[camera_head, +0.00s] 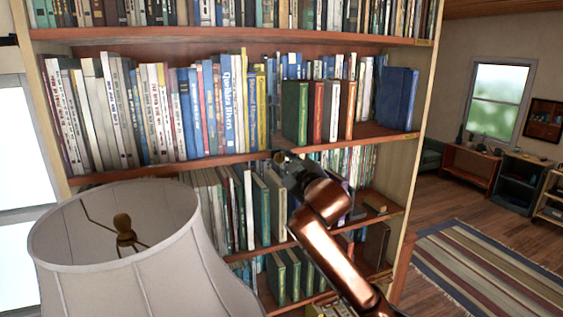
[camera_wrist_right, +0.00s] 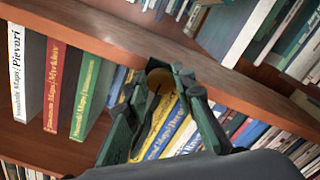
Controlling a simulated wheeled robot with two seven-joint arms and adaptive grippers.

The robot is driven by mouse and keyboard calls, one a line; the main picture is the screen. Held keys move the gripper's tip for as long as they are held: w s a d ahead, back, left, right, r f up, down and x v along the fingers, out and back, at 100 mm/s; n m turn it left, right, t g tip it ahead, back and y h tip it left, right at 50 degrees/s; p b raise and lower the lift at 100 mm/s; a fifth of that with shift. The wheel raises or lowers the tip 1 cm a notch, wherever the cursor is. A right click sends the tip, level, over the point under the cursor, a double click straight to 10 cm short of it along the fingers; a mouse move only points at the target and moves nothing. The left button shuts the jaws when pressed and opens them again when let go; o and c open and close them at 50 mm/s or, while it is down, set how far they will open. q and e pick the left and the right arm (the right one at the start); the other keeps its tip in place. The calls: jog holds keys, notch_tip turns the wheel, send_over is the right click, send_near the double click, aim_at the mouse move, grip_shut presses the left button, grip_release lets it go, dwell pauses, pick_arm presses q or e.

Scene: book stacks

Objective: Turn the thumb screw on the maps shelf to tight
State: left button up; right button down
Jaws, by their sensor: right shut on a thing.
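The thumb screw (camera_wrist_right: 160,78) is a round brass-brown knob at the front edge of a reddish-brown shelf board (camera_wrist_right: 95,28) in the right wrist view. My right gripper (camera_wrist_right: 157,88) is shut on the knob, with a dark green finger on either side. In the head view the right gripper (camera_head: 282,160) is at the front edge of the middle shelf board (camera_head: 185,167), right of centre; the screw is mostly hidden by it there. Which way the screw is turned cannot be told. Books lettered "Maps" (camera_wrist_right: 64,90) stand near the gripper. My left gripper is not in view.
A large pale lampshade (camera_head: 150,250) stands close in front at the left. Rows of books (camera_head: 215,105) fill the bookcase above and below the gripper. Open floor with a striped rug (camera_head: 480,265) lies to the right, with low cabinets beyond.

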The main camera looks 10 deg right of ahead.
jog(key=shift+f, duration=0.2)
dwell(0.3)
jog(key=c, duration=2)
grip_release()
jog(key=o, duration=0.4)
jog(key=shift+r, duration=0.1)
jog(key=s, duration=0.4)
jog(key=s+d, duration=0.1)
jog(key=s, duration=0.3)
jog(key=s+d, duration=0.1)
jog(key=s, duration=0.2)
jog(key=shift+s+d, duration=0.15)
jog(key=shift+s, duration=0.25)
